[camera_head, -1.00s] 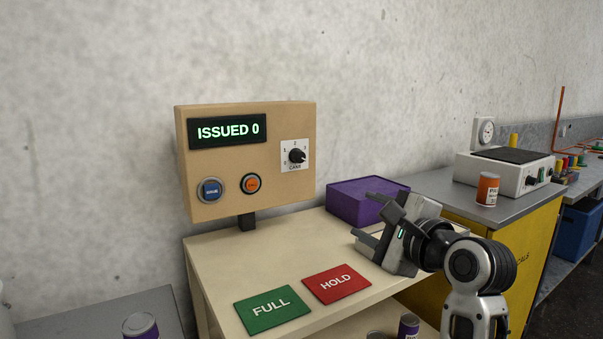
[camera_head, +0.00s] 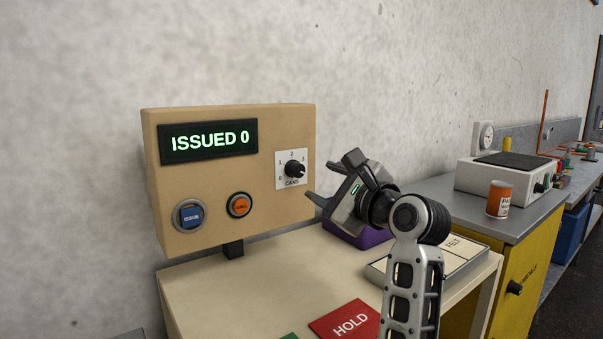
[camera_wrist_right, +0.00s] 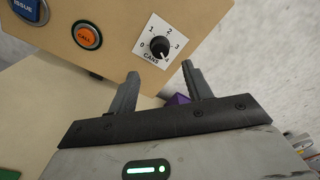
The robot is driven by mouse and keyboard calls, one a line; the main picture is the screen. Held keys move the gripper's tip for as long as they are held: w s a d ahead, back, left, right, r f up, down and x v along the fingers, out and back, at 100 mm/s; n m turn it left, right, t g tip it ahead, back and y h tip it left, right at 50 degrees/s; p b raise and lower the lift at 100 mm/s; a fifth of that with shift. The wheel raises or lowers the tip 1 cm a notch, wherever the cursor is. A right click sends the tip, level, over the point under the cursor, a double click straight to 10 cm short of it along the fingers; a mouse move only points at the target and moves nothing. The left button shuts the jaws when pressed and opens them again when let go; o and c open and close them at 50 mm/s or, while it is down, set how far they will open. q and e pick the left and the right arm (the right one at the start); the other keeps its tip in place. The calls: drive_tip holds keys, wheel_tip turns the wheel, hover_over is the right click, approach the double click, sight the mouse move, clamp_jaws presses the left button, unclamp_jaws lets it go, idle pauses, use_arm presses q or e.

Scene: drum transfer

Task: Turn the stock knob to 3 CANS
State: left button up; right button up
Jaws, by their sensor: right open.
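The black stock knob (camera_head: 294,169) sits on a white dial plate marked CANS, on the front of the tan box (camera_head: 215,205). In the head view its pointer seems to aim to the lower right, but I cannot read the setting surely. The knob also shows in the right wrist view (camera_wrist_right: 160,47), with numbers around it. My right gripper (camera_head: 323,184) is open and empty, to the right of and slightly below the dial, apart from it. In the wrist view its fingers (camera_wrist_right: 160,71) point toward the knob, which lies just beyond the tips. My left gripper is not in view.
The box's display (camera_head: 209,141) reads ISSUED 0. A blue ISSUE button (camera_head: 190,215) and an orange CALL button (camera_head: 240,205) are left of the knob. A purple box (camera_head: 350,236) and a tray (camera_head: 462,254) are below my right gripper. A red HOLD mat (camera_head: 347,321) lies in front.

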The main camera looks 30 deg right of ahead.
sight(300, 172)
drive_tip(key=w, duration=0.8)
drive_tip(key=shift+w+a, duration=0.25)
drive_tip(key=shift+a, duration=0.15)
drive_tip(key=c, duration=1)
